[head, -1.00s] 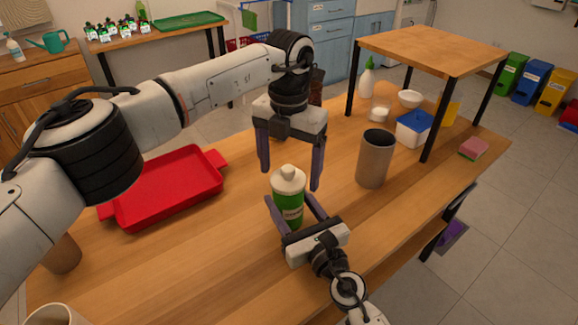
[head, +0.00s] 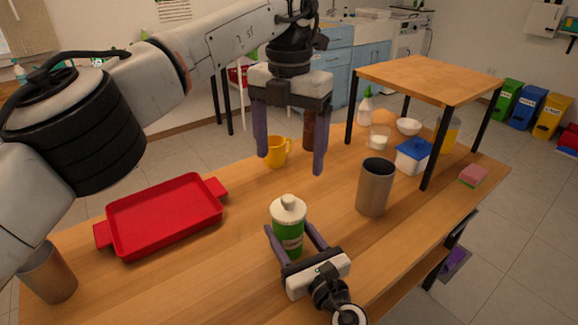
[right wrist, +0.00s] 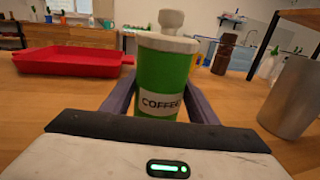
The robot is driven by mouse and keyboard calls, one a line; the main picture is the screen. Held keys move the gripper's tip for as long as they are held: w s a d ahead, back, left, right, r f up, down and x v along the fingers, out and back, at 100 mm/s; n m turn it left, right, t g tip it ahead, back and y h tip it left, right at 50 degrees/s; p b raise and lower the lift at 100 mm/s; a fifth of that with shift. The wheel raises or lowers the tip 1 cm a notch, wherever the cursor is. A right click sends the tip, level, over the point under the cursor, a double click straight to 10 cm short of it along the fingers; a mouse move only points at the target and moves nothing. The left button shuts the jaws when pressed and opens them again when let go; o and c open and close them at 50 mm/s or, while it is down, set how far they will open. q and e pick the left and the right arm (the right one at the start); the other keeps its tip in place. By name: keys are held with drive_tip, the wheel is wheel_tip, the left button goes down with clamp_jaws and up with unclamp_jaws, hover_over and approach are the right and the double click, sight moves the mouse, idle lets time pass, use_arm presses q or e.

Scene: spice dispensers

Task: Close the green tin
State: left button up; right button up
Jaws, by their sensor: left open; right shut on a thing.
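The green tin (head: 288,238) stands upright on the wooden table, with a cream lid (head: 289,208) with a knob on its top. In the right wrist view the tin (right wrist: 164,82) bears a COFFEE label, and the lid (right wrist: 168,41) rests on its rim and looks about level. My right gripper (head: 289,232) is shut on the tin's body, one finger on each side. My left gripper (head: 290,163) is open and empty, pointing down, above and behind the lid and apart from it.
A grey metal cup (head: 374,190) stands right of the tin. A yellow mug (head: 278,152) and a brown bottle (head: 309,132) stand behind. A red tray (head: 165,215) lies left, with another cup (head: 48,272) near it. A small raised wooden stand (head: 430,77) is at the back right.

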drive_tip(key=o, duration=1.6)
drive_tip(key=v, duration=1)
drive_tip(key=shift+s+d, duration=0.15)
